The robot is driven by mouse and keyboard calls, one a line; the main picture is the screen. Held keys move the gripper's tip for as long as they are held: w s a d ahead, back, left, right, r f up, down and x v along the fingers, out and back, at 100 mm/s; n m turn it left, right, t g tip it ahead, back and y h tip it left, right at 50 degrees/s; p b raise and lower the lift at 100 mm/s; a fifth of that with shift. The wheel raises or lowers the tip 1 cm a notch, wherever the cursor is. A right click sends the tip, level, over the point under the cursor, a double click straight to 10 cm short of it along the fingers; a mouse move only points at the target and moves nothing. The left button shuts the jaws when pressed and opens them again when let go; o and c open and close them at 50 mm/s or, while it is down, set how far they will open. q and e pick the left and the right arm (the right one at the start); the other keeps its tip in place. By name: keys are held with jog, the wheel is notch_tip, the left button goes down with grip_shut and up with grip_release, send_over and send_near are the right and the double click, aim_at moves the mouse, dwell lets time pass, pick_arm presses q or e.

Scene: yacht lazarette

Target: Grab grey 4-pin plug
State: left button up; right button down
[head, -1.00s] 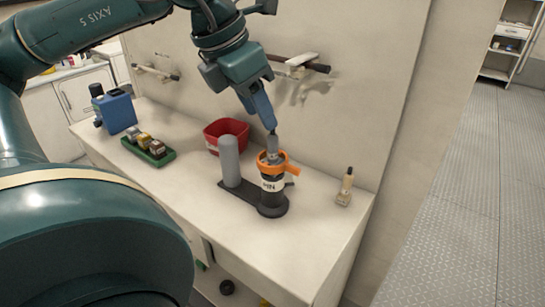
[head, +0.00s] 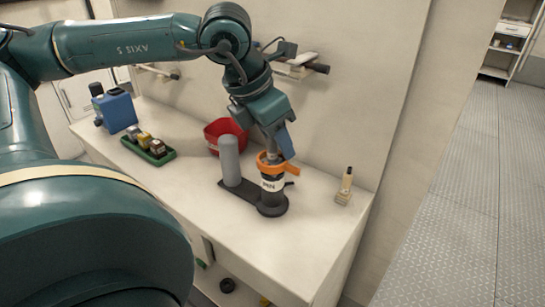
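The grey plug (head: 270,157) stands upright in the top of a black cylindrical socket (head: 271,198) with an orange collar (head: 266,168) and a white label. Its pins are not visible. My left gripper (head: 279,152) points down at the plug from above, with a blue finger on the plug's right side. The gripper hides most of the plug, and I cannot tell whether the fingers touch it. My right gripper is not in view.
A grey post (head: 229,160) rises from the same dark base. A red bin (head: 212,136) stands behind. A green tray (head: 157,158) with several small blocks and a blue box (head: 118,112) are at left. A brush (head: 346,184) stands at right. The counter's front is clear.

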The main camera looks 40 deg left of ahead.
pick_arm(q)
grip_shut()
jog(key=shift+r, duration=0.15)
